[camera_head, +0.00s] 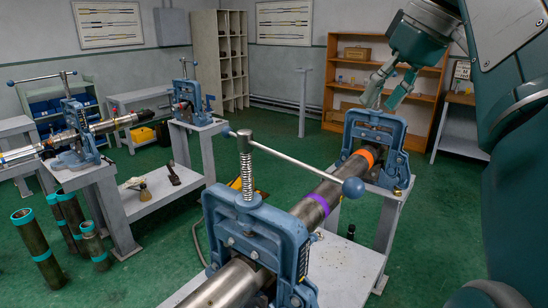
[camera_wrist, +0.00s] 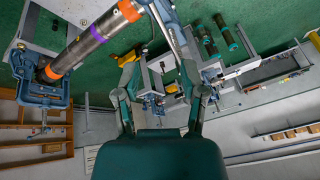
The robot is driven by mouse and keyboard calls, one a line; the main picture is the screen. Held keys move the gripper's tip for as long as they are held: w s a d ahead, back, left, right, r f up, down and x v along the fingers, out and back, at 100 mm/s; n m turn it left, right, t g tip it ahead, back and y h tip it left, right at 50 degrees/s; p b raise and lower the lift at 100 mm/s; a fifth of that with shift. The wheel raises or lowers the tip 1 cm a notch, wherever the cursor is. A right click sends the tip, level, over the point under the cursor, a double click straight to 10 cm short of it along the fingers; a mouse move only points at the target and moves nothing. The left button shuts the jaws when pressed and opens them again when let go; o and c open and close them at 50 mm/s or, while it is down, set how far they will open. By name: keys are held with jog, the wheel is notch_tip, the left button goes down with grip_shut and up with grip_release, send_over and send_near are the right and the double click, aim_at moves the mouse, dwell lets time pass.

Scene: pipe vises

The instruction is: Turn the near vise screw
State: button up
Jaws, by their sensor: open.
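The near vise (camera_head: 258,228) is blue and stands in the foreground of the head view, closed over a grey steel pipe (camera_head: 330,188). Its screw (camera_head: 246,170) rises upright from the top. A long handle bar (camera_head: 298,164) with blue ball ends passes through the screw head and slopes down to the right. My gripper (camera_head: 380,102) is open and empty at the upper right, above the far vise (camera_head: 376,145) in the picture and apart from the near screw's handle. Its spread fingers (camera_wrist: 158,75) also show in the wrist view.
The pipe has purple and orange bands; it also shows in the wrist view (camera_wrist: 77,52). A second vise pair with a pipe stands at left. Teal-banded pipes (camera_head: 75,220) stand on the green floor. Shelves (camera_head: 385,75) line the back wall.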

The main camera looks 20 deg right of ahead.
jog(key=shift+s+d, duration=0.2)
jog(key=shift+s, duration=0.15)
jog(key=shift+w+f, duration=0.1)
jog(key=shift+w, duration=0.05)
grip_shut()
jog(key=w+a+f+m+g+h, duration=0.1)
jog(key=w+a+f+m+h, duration=0.15)
jog(key=w+m, duration=0.4)
jog(key=w+a+f+m+g+h, duration=0.1)
jog(key=w+a+m+h, duration=0.1)
jog(key=w+m+h, duration=0.35)
notch_tip(320, 180, down, 10)
jog(key=m+y, duration=0.1)
jog(key=m, duration=0.1)
jog(key=shift+y, duration=0.3)
